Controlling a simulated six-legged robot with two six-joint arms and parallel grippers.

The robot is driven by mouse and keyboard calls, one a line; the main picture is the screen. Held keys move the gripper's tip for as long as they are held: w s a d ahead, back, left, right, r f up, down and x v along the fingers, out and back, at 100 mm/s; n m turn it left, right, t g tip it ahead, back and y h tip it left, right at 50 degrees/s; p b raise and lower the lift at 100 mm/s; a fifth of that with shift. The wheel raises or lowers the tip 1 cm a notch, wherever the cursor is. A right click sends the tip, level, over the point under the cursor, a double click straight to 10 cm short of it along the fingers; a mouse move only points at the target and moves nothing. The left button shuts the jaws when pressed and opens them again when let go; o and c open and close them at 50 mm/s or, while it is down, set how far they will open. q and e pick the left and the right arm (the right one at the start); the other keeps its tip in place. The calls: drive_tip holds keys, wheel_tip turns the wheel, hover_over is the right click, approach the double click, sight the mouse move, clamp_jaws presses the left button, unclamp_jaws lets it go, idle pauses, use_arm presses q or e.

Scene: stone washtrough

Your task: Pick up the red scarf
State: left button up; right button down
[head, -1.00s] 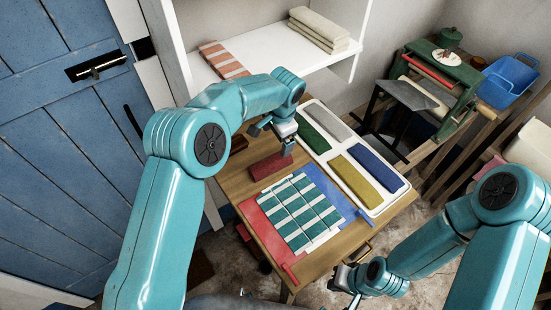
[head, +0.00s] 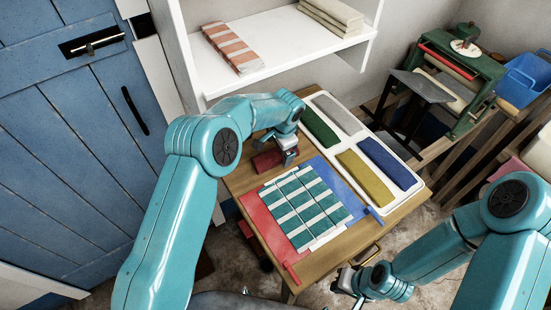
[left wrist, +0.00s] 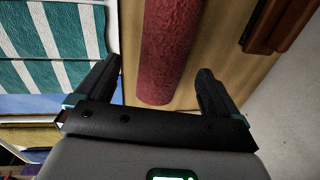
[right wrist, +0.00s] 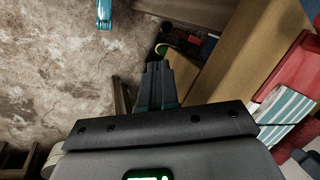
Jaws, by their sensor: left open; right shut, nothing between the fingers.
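The red scarf (head: 266,161) is a dark red roll lying on the wooden table, behind the striped cloth. My left gripper (head: 289,157) is at its right end and hides part of it. In the left wrist view, the scarf (left wrist: 168,50) runs lengthwise between the two spread fingers of my left gripper (left wrist: 160,88), with a gap on each side; it is not gripped. My right gripper (head: 345,281) is low by the table's front edge, away from the scarf. In the right wrist view, the fingers of my right gripper (right wrist: 156,68) are together and empty.
A white tray (head: 334,147) right of the scarf holds green, grey, yellow and blue rolls. A green-and-white striped cloth (head: 305,207) lies on a red and blue mat in front. A white shelf (head: 285,62) overhangs behind. A dark red-brown block (left wrist: 275,22) lies near the scarf.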

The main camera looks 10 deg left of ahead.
sight(278, 152)
use_arm(q)
drive_tip(key=f, duration=0.2)
drive_tip(key=w+f, duration=0.1)
drive_tip(key=shift+a+f+b, duration=0.25)
drive_tip(key=shift+f+b, duration=0.1)
drive_tip(key=shift+f, duration=0.05)
drive_tip(key=shift+s+d+r, duration=0.1)
drive_tip(key=shift+s+r, duration=0.1)
drive_tip(key=shift+r, duration=0.05)
drive_tip(key=shift+c, duration=0.5)
drive_tip(key=c, duration=0.6)
drive_tip(key=shift+w, duration=0.1)
drive_tip(key=c, duration=0.6)
drive_tip(key=shift+r+p, duration=0.55)
drive_tip(key=shift+r, duration=1.15)
drive_tip(key=shift+s+d, duration=0.45)
